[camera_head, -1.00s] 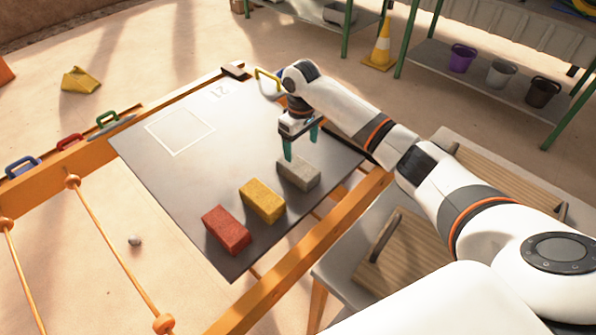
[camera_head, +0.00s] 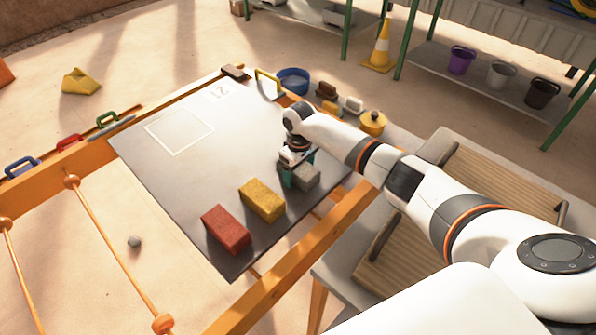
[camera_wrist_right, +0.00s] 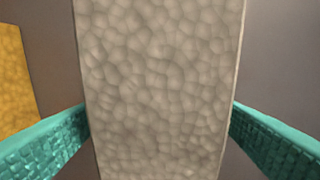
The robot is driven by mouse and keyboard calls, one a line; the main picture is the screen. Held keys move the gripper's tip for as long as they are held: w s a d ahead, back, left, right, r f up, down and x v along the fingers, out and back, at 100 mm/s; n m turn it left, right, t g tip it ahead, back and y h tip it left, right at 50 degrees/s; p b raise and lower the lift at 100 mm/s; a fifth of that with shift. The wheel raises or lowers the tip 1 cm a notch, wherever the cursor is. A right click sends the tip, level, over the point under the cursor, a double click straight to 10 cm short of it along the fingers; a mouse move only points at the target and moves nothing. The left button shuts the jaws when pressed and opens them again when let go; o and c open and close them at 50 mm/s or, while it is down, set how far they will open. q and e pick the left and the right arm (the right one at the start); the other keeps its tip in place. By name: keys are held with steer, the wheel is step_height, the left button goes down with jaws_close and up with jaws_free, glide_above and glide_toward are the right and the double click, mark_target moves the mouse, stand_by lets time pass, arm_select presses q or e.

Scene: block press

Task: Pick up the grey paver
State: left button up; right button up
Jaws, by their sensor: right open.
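The grey paver (camera_head: 308,176) lies on the dark grey board at the right end of a row of blocks. My right gripper (camera_head: 297,176) is down over it, and the gripper hides part of the paver. In the right wrist view the grey paver (camera_wrist_right: 160,90) fills the middle, with a teal finger on each side. The fingers of the right gripper (camera_wrist_right: 160,132) are open around it; whether they touch its sides is hard to tell. My left gripper is not in view.
A yellow block (camera_head: 262,200) and a red block (camera_head: 226,229) lie left of the paver on the board (camera_head: 190,185). The board's upper middle is clear, with a pale square outline (camera_head: 180,131). A blue bucket (camera_head: 292,81) and yellow pot (camera_head: 373,122) stand beyond the board.

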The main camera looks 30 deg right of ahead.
steer(key=c, duration=1.5)
steer(key=shift+w+r, duration=0.1)
steer(key=shift+c, duration=1)
steer(key=shift+r, duration=0.1)
